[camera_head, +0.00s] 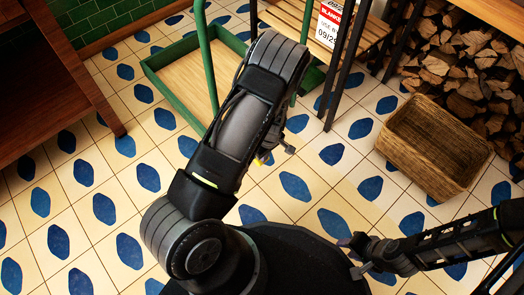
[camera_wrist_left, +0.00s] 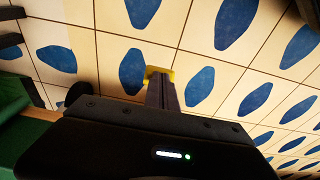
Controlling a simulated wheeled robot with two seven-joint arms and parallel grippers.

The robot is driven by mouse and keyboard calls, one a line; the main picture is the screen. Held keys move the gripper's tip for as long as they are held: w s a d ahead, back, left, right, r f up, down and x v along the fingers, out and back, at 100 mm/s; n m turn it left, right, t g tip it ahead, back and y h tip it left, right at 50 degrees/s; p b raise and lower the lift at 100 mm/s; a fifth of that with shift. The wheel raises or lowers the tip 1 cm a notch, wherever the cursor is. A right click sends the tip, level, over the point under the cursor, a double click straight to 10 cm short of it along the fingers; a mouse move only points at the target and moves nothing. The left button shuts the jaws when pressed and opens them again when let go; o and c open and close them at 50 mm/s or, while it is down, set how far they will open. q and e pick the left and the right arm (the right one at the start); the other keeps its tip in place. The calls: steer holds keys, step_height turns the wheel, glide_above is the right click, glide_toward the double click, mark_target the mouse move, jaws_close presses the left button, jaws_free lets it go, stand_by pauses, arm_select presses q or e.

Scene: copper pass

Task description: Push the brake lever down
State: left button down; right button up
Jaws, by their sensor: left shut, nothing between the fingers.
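My left gripper (camera_head: 288,147) is low over the tiled floor, right of the green cart (camera_head: 171,89), partly hidden by my left arm. In the left wrist view its dark fingers (camera_wrist_left: 161,92) are together with nothing between them. A small yellow piece (camera_wrist_left: 159,73) shows at their tips; I cannot tell whether it is the brake lever or whether they touch it. No brake lever can be clearly made out. My right gripper (camera_head: 351,257) is open and empty at the lower right.
The cart's green edge (camera_wrist_left: 14,128) and a dark round part, perhaps a wheel (camera_wrist_left: 75,92), show in the left wrist view. A wooden rack (camera_head: 288,22) stands behind, a wicker basket (camera_head: 432,150) at right before stacked firewood (camera_head: 462,70).

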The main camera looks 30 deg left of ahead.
arm_select(q)
steer(key=shift+d+f, duration=0.2)
steer(key=shift+f, duration=0.55)
arm_select(e)
steer(key=shift+w+f, duration=0.1)
steer(key=shift+f, duration=0.2)
arm_select(q)
steer(key=shift+s+f, duration=0.1)
